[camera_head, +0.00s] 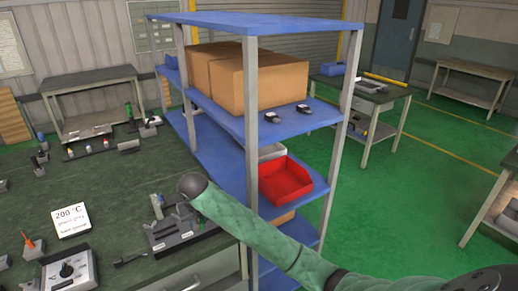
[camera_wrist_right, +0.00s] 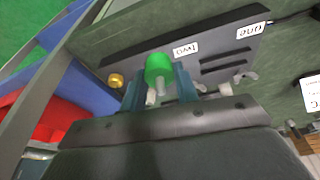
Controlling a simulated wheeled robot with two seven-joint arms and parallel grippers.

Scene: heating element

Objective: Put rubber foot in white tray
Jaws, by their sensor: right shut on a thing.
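In the right wrist view a green cylindrical piece with a pale stem (camera_wrist_right: 158,68), which looks like the rubber foot, sits between the fingers of my right gripper (camera_wrist_right: 159,88). The gripper is shut on it, over a dark grey fixture plate (camera_wrist_right: 222,52) labelled "one" and "two". I cannot tell whether the piece touches the plate. A whitish tray (camera_head: 270,152) shows partly on the blue shelf, behind a red bin. My left gripper is out of view.
The red bin (camera_head: 285,182) stands on a middle level of the blue shelf rack (camera_head: 217,158), right of the workbench (camera_head: 110,180). Rack posts stand near my right arm. A control box (camera_head: 70,270) and a "200 °C" sign (camera_head: 71,220) are on the bench.

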